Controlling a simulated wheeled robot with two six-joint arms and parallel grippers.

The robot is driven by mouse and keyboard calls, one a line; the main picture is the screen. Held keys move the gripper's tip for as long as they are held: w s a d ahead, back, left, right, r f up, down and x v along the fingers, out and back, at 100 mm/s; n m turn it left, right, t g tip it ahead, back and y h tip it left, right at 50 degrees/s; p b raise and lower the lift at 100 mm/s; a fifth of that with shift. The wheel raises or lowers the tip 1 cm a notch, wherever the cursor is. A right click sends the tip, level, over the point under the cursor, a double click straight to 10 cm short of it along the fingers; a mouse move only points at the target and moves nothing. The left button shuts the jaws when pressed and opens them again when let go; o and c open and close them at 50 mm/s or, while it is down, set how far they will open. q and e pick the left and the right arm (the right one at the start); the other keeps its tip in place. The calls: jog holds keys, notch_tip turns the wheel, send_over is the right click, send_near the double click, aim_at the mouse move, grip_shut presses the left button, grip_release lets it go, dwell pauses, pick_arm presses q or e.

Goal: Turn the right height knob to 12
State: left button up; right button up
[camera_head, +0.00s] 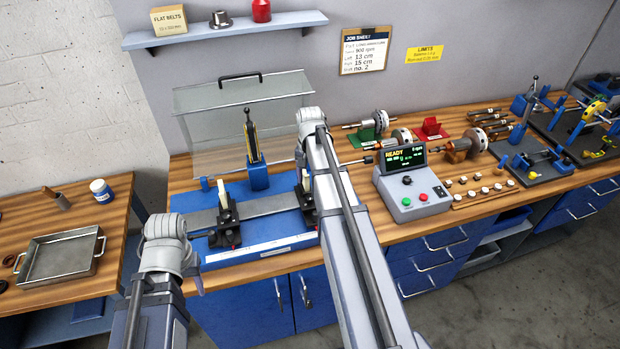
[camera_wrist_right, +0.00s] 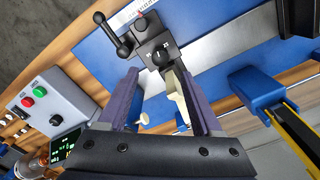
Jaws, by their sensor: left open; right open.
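The right support stand (camera_head: 306,193) is a black block with a cream upright on the machine's blue bed (camera_head: 262,245). In the right wrist view its black block carries a round black knob (camera_wrist_right: 162,54) with white marks, too small to read as a number. A ball-ended black lever (camera_wrist_right: 117,36) sits beside it. The cream upright (camera_wrist_right: 176,95) extends between the fingers of my right gripper (camera_wrist_right: 158,76), which is open. I cannot tell whether the fingers touch anything. In the head view my arm hides that gripper. My left gripper (camera_head: 194,268) is open, apart from the left stand (camera_head: 228,220).
A clear cover (camera_head: 245,110) with a black handle stands behind the bed. A blue post (camera_head: 257,178) with a yellow-and-black tool stands between the stands. The control box (camera_head: 410,190), showing READY, is right of my right arm. A metal tray (camera_head: 60,258) sits on the left table.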

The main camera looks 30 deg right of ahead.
aim_at(310, 196)
jog(key=shift+r, duration=0.1)
dwell(0.3)
jog(key=n, duration=1.1)
jog(key=shift+f, duration=0.2)
notch_tip(310, 196, down, 8)
jog(key=b, duration=0.8)
jog(key=shift+r, duration=0.2)
grip_shut()
